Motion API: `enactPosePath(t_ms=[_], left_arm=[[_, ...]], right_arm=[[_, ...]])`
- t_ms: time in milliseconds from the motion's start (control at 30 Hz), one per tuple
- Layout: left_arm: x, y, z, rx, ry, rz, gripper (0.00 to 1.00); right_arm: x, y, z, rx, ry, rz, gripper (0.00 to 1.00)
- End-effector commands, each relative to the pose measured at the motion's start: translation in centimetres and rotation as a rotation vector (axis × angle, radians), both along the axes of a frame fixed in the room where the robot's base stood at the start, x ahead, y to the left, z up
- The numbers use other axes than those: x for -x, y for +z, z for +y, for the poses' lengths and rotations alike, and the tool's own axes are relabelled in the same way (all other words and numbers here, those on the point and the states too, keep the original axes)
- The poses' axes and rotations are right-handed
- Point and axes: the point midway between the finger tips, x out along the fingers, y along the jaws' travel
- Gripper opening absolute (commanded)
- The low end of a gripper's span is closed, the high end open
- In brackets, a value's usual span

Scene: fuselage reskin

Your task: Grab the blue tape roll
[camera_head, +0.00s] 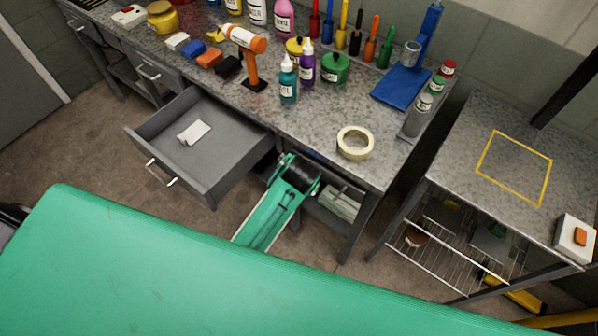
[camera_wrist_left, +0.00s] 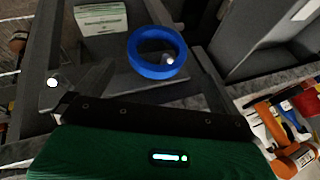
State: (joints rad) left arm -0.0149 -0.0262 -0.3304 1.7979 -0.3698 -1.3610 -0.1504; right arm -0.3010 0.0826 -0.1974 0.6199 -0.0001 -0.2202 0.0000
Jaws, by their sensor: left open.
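The blue tape roll (camera_wrist_left: 157,53) lies flat on a grey shelf under the workbench, in the left wrist view. In the head view it is mostly or wholly hidden by the worktop and my left gripper. My left gripper (camera_head: 297,172), green and black, reaches in below the bench's front edge, right of the open drawer. In the wrist view its dark open fingers (camera_wrist_left: 153,78) point toward the roll, which lies ahead of them. No grip on it shows. My right gripper is not in view.
A pale labelled box (camera_wrist_left: 101,18) lies beside the roll on the shelf. The open drawer (camera_head: 245,163) holds a white block. A cream tape roll (camera_head: 355,143) lies on the worktop (camera_head: 310,128) above. A bench leg (camera_head: 358,225) stands to the right.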

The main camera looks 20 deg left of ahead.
Motion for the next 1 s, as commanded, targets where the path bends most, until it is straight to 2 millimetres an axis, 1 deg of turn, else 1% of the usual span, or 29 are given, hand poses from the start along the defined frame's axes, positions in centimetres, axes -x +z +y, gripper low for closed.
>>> enactPosePath(t_ms=[100, 233, 433, 567, 733, 833, 1000], left_arm=[[-1.1, -1.8, 0.4, -0.001, 0.000, 0.003, 1.00], [-1.9, -3.3, 0.7, 0.000, 0.000, 0.002, 1.00], [-2.4, -4.2, 0.8, 0.001, 0.001, 0.000, 1.00], [-2.9, -4.8, 0.9, 0.001, 0.000, 0.000, 1.00], [-3.9, -6.5, 0.9, 0.001, 0.000, 0.002, 1.00], [-4.4, -7.6, 1.1, 0.000, -0.001, 0.002, 1.00], [-4.9, -8.6, 1.3, 0.002, 0.000, 0.001, 1.00]], right_arm=[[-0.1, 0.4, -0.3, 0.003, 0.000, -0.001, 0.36], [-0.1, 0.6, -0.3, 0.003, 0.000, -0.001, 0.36], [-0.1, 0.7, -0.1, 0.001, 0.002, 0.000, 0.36], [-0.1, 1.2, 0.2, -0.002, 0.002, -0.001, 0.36], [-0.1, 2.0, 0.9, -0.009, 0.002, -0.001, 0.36], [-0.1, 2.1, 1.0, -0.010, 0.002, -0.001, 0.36], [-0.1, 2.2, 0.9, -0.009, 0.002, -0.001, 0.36]])
